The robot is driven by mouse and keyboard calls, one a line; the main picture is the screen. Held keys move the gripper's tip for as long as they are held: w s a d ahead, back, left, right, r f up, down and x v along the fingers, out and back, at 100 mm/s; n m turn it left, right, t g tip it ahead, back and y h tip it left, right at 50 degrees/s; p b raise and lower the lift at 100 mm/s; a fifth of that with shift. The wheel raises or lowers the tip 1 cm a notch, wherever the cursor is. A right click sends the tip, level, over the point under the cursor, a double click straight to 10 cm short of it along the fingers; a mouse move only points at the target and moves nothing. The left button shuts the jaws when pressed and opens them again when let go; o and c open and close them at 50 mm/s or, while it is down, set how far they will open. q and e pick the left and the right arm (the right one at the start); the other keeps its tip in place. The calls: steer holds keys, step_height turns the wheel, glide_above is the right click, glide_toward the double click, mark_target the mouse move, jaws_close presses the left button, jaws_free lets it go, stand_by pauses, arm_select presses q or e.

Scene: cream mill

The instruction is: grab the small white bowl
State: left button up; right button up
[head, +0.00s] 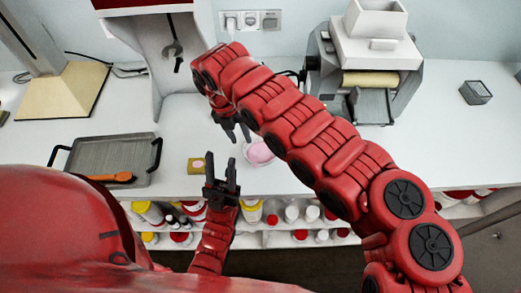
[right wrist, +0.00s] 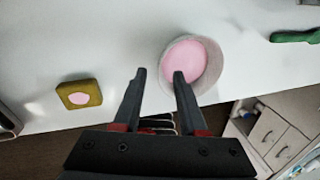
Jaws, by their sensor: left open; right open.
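The small white bowl (head: 249,158) with pink contents sits on the white counter, partly hidden behind my right arm in the head view. In the right wrist view the bowl (right wrist: 214,72) shows whole except where a fingertip overlaps its left side. My right gripper (head: 240,138) is open and empty, just left of the bowl in the head view. In the right wrist view its fingertips (right wrist: 159,74) point toward the bowl's left edge; I cannot tell whether they touch it. My left gripper (head: 221,157) is open and empty, pointing up near the counter's front edge, left of the bowl.
A yellow block with a pink spot (head: 196,166) lies left of the bowl. A grey tray (head: 104,146) with an orange-handled tool (head: 111,178) is farther left. A machine with a roller (head: 368,80) stands at the back right. Shelves with jars (head: 291,213) sit below the counter.

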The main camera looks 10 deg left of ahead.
mark_target(246, 149)
steer(key=f+p, duration=0.1)
steer(key=f, duration=0.1)
steer(key=d+f+p, duration=0.1)
steer(key=f, duration=0.1)
steer(key=shift+f, duration=0.3)
steer(key=shift+w, duration=0.1)
jaws_close()
stand_by(1.0)
